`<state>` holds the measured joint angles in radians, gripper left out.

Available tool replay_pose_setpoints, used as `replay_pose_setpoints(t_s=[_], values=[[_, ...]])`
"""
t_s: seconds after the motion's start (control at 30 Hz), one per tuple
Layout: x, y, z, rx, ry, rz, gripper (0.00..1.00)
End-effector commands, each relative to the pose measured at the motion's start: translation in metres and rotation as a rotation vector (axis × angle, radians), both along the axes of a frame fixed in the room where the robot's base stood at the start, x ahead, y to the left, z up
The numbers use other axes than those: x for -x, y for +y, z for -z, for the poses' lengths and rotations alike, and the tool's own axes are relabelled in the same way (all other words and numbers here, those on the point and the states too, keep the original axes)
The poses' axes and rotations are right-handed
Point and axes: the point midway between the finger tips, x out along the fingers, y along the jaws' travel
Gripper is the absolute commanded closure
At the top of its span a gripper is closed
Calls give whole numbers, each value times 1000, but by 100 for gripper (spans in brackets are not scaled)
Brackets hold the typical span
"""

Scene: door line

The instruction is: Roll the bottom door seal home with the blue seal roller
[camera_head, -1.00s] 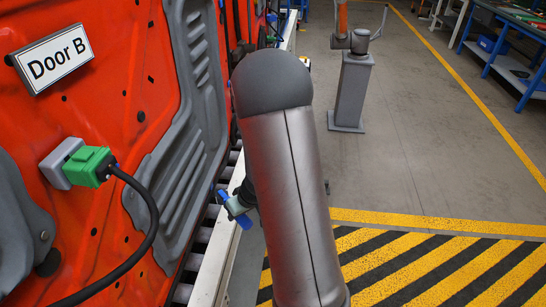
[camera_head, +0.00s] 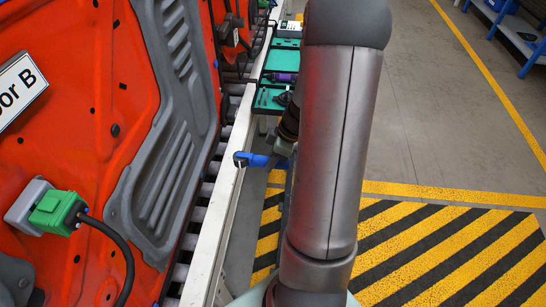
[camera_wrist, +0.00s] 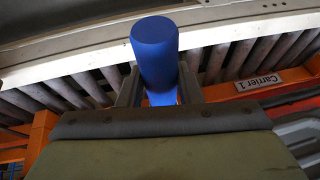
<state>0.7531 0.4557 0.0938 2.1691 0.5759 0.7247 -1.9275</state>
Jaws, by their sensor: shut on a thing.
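The blue seal roller (camera_head: 254,160) is held by my gripper (camera_head: 272,158), beside the white rail along the conveyor. In the wrist view, the roller's blue body (camera_wrist: 155,50) stands between the two fingers of my gripper (camera_wrist: 158,92), which are shut on it. The orange-red door (camera_head: 90,130), with a grey inner panel (camera_head: 165,130), stands on the left. The roller is apart from the door, to its right. I cannot make out the bottom seal along the door's lower edge. My arm covers part of the gripper in the head view.
Conveyor rollers (camera_head: 196,215) and a white rail (camera_head: 215,225) run below the door. A green connector (camera_head: 55,212) with a black cable sticks out from the door. A tool tray (camera_head: 275,85) is farther along. A Carrier 1 label (camera_wrist: 258,81) shows at right. Striped floor lies right.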

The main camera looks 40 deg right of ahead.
Motion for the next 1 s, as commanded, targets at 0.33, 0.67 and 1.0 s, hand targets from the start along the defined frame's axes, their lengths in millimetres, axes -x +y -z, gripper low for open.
replay_pose_setpoints(t_s=[0.33, 0.67, 1.0], values=[[-23, 26, -2, -1, 0, -3, 100], [-36, 39, 0, -1, 0, 1, 100], [-36, 39, 0, 0, -1, 1, 100]])
